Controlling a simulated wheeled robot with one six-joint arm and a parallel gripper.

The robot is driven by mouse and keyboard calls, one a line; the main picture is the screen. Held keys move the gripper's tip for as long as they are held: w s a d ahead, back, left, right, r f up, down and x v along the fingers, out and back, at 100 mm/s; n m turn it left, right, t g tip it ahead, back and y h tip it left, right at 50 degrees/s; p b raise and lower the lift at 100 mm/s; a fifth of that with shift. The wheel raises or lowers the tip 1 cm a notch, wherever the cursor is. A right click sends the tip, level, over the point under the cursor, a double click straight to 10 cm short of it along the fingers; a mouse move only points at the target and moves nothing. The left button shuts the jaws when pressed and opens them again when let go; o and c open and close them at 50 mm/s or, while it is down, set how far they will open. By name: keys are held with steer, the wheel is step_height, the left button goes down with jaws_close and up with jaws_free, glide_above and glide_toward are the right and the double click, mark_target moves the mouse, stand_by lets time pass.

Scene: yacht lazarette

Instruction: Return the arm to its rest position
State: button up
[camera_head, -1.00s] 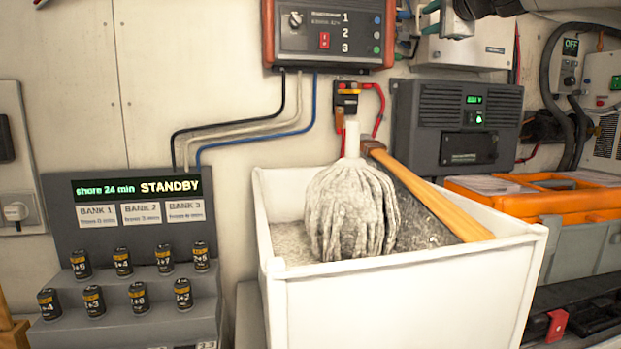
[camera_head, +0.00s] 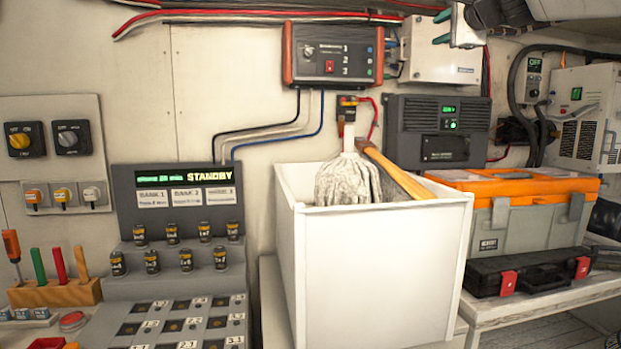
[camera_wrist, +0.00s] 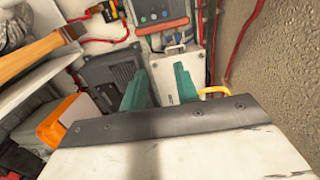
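My gripper (camera_head: 442,27) is at the upper right of the head view, raised in front of the white wall box (camera_head: 440,58). In the wrist view its two teal fingers stand apart with nothing between them, so my gripper (camera_wrist: 160,86) is open and empty. Most of my arm is outside the head view; only dark and pale parts of it show at the top right edge.
A tall white bin (camera_head: 375,265) holds a mop (camera_head: 347,178) and a wooden handle (camera_head: 398,172). An orange-lidded toolbox (camera_head: 520,212) and black case (camera_head: 527,272) stand right. A battery rack (camera_head: 178,225) and tool block (camera_head: 55,293) are left. Red cables (camera_head: 260,13) run above.

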steer(key=s+a+f+n+g, duration=0.2)
steer(key=s+f+n+g, duration=0.25)
steer(key=f, duration=0.75)
steer(key=s+a+f+n+g, duration=0.2)
steer(key=s+f+n+g, duration=0.3)
steer(key=f, duration=0.8)
steer(key=s+f+n+g+h, duration=0.1)
steer(key=s+f+n+g, duration=0.1)
steer(key=s+f, duration=0.6)
steer(key=s+d+f+n+g+h, duration=0.1)
steer(key=s+f+n+g, duration=0.1)
steer(key=s+f, duration=0.6)
steer(key=s+d+f+n+g+h, duration=0.1)
steer(key=s+f, duration=0.8)
steer(key=s, duration=1)
steer(key=shift+n+g, duration=0.65)
steer(key=shift+g, duration=0.3)
